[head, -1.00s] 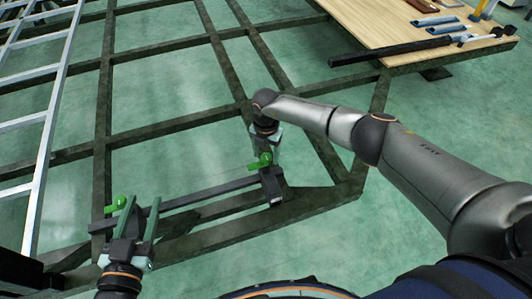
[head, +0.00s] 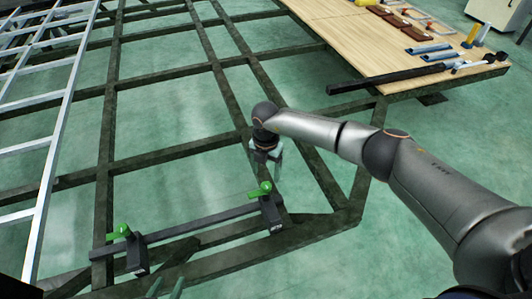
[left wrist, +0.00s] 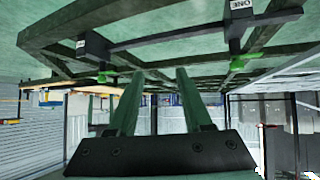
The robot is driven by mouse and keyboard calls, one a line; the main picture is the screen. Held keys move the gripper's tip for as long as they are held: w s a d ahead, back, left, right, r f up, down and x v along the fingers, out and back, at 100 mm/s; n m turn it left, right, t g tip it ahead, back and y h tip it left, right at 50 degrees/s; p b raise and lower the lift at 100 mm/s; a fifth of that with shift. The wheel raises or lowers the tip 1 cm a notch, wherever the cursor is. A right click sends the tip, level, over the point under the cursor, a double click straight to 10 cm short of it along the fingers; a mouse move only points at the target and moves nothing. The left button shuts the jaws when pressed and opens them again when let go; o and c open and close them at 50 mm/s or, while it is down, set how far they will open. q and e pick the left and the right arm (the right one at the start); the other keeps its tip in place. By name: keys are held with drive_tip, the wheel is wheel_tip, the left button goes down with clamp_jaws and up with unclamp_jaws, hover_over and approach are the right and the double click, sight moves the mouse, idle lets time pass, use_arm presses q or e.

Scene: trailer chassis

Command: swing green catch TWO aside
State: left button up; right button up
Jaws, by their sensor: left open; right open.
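Two black clamp blocks sit at the ends of a dark bar (head: 200,219) on the chassis, each with a green catch. The left block's label reads ONE in the left wrist view (left wrist: 240,5). The right block's label is too small to read; its green catch (head: 260,190), taken as catch TWO, also shows in the left wrist view (left wrist: 105,76). The left green catch (head: 121,231) stands over its block. My right gripper (head: 277,166) is open, just above and behind the right catch, apart from it. My left gripper (head: 166,288) is open and empty at the bottom edge, its fingertips also in the left wrist view (left wrist: 160,80).
The dark chassis frame (head: 110,120) has open bays over a green floor (head: 160,105). A silver ladder-like rack (head: 60,125) lies at the left. A wooden deck (head: 370,40) with tools and a black bar (head: 385,80) is at the upper right.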

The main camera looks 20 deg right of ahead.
sight(266, 185)
wheel_tip(266, 185, up, 6)
drive_tip(key=p, duration=0.1)
drive_tip(key=shift+r, duration=0.2)
idle(0.3)
